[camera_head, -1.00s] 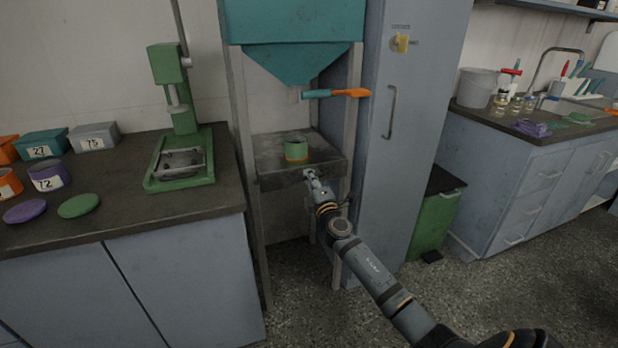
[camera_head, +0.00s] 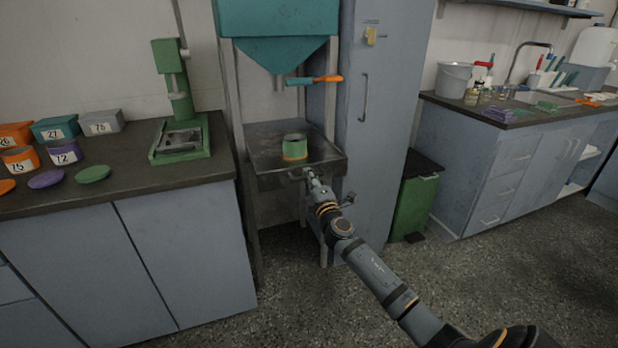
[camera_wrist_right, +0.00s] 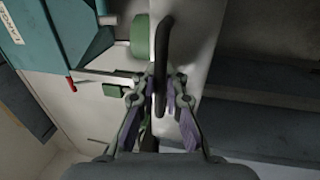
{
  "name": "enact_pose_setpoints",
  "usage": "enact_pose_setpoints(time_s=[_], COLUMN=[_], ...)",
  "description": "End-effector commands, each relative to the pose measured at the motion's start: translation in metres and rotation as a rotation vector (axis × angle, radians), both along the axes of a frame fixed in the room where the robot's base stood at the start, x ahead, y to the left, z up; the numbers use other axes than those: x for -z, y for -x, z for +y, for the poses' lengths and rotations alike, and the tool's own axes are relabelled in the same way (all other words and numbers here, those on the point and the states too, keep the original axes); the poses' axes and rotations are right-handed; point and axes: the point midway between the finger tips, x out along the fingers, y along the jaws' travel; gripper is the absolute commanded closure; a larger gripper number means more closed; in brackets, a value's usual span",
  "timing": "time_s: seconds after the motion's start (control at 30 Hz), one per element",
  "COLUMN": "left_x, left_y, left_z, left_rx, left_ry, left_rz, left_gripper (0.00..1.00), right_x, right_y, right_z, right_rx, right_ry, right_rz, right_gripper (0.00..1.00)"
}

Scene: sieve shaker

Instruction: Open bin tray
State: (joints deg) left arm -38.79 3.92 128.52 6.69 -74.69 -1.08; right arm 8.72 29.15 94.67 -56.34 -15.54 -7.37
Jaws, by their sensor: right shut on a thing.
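The bin tray (camera_head: 262,162) is a grey metal tray under the teal hopper (camera_head: 275,50). It sits pulled partly forward out of its stand, and a green cup with an orange band (camera_head: 294,147) stands in it. My right gripper (camera_head: 311,174) is at the tray's front edge, shut on its handle. In the right wrist view a dark handle bar (camera_wrist_right: 162,60) runs between the fingers of my right gripper (camera_wrist_right: 162,85). The fingers hide part of the handle in the head view. My left gripper is not in view.
An orange-handled lever (camera_head: 327,79) sticks out below the hopper. A tall grey-blue cabinet (camera_head: 375,130) stands close right of the stand, with a green bin (camera_head: 412,205) beyond it. The left bench (camera_head: 120,170) holds a green press and several containers. Floor in front is clear.

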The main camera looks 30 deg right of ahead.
Motion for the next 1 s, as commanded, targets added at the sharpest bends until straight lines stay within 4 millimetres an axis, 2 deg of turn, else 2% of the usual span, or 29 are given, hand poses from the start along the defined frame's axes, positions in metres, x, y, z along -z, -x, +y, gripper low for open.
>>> enact_pose_setpoints(time_s=[0.33, 0.37, 0.53, 0.83, 1.0], left_x=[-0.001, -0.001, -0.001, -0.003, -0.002], left_y=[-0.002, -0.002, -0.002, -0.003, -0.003], left_z=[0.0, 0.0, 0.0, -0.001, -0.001], left_rx=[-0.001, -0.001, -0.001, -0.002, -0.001], left_ry=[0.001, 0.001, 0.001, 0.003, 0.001], left_rz=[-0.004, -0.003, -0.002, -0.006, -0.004], left_gripper=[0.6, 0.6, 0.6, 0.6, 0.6], right_x=[0.001, 0.001, 0.001, 0.001, 0.007], right_y=[0.0, 0.0, 0.0, 0.002, 0.025], right_z=[0.0, 0.0, 0.0, 0.0, 0.006], right_rx=[0.001, 0.001, 0.001, 0.0, -0.001], right_ry=[0.0, -0.001, 0.0, 0.001, 0.004], right_rz=[0.001, 0.002, 0.001, 0.001, 0.004], right_gripper=[1.0, 0.9, 0.68, 0.68, 0.68])
